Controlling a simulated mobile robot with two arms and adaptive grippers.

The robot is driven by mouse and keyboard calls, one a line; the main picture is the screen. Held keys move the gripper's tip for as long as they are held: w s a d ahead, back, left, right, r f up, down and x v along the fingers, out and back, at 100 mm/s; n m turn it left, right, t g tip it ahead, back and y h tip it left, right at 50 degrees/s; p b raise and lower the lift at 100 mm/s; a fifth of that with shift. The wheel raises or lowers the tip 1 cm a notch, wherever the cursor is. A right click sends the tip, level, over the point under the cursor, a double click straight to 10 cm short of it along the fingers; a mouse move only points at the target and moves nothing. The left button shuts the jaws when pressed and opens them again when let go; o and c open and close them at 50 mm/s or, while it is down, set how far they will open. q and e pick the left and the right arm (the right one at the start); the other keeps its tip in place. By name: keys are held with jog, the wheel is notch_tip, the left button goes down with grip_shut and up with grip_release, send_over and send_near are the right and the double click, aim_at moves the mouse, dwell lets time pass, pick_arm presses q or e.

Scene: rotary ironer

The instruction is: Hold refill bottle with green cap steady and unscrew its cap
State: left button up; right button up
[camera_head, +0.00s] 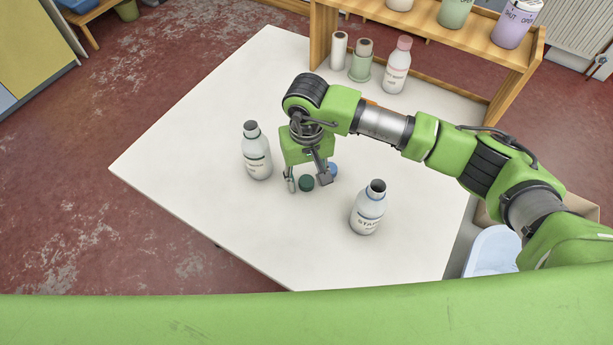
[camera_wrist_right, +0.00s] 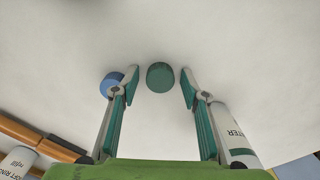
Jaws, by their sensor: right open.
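The green cap (camera_head: 306,183) lies on the white table, apart from any bottle. A white bottle with a dark, capless top (camera_head: 257,155) stands upright to its left; a green band shows on its lower part (camera_wrist_right: 240,152) in the right wrist view. My right gripper (camera_head: 309,182) points down at the table, open and empty. In the wrist view the green cap (camera_wrist_right: 160,77) lies between and slightly beyond its fingertips (camera_wrist_right: 160,85), apart from both. My left gripper is not in view.
A blue cap (camera_head: 332,170) lies beside the right gripper's finger. A second capless white bottle (camera_head: 367,211) stands to the right. At the back are a pink-capped bottle (camera_head: 397,66), two rolls or cylinders and a wooden shelf (camera_head: 480,72). The table's left part is clear.

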aim_at(307, 180)
jog(key=shift+r, duration=0.5)
notch_tip(307, 180, up, 11)
jog(key=p, duration=0.3)
jog(key=shift+r+p, duration=0.15)
jog(key=shift+p, duration=0.15)
